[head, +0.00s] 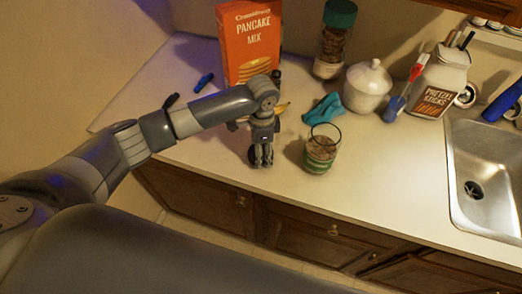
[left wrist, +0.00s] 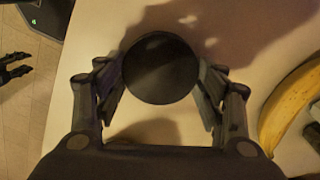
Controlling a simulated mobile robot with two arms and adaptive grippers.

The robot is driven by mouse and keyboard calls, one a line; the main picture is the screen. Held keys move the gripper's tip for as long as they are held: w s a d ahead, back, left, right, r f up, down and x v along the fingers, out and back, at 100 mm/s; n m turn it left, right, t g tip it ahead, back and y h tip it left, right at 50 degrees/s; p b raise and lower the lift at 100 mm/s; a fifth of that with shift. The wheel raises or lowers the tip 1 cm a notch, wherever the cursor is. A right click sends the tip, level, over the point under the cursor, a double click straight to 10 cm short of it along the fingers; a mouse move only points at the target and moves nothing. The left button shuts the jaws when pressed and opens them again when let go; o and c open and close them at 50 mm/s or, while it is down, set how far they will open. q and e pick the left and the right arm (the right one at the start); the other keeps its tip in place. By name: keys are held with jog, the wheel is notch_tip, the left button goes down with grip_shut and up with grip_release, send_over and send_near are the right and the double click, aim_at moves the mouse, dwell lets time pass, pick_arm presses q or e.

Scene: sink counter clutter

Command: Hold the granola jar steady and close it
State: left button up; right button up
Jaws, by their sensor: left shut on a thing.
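The granola jar (head: 320,150) is a clear open-topped glass with brown contents and a green band, upright on the counter in the head view. My left gripper (head: 262,160) points down to the left of the jar, apart from it. In the left wrist view, my left gripper (left wrist: 160,85) is shut on a dark round lid (left wrist: 160,68), with fingers on both sides. Whether the lid touches the counter is unclear. A dark finger-like shape (left wrist: 14,66) over the floor at the left edge of the wrist view looks like my right gripper; its jaws are unclear.
A banana (left wrist: 293,102) lies close to the left gripper. Behind are a pancake mix box (head: 250,45), a green-lidded jar (head: 334,42), a blue cloth (head: 323,110) and a white lidded pot (head: 367,88). A sink (head: 487,180) is at right. Counter in front of the pot is clear.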

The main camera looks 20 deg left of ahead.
pick_arm(q)
jog(key=shift+r, duration=0.1)
jog(key=shift+r, duration=0.25)
notch_tip(320, 180, up, 2)
jog(key=shift+w+r+b, duration=0.1)
jog(key=shift+b, duration=0.9)
jog(key=s+d+r+b, duration=0.1)
jog(key=s+r+b, duration=0.1)
jog(key=s, duration=1.4)
jog(key=shift+b, duration=0.65)
jog(key=w+a+r+n+b, duration=0.1)
jog(key=a+r+n+b, duration=0.3)
jog(key=n, duration=0.9)
jog(key=shift+w+a+r, duration=0.3)
jog(key=shift+a+r, duration=0.3)
jog(key=shift+a, duration=0.1)
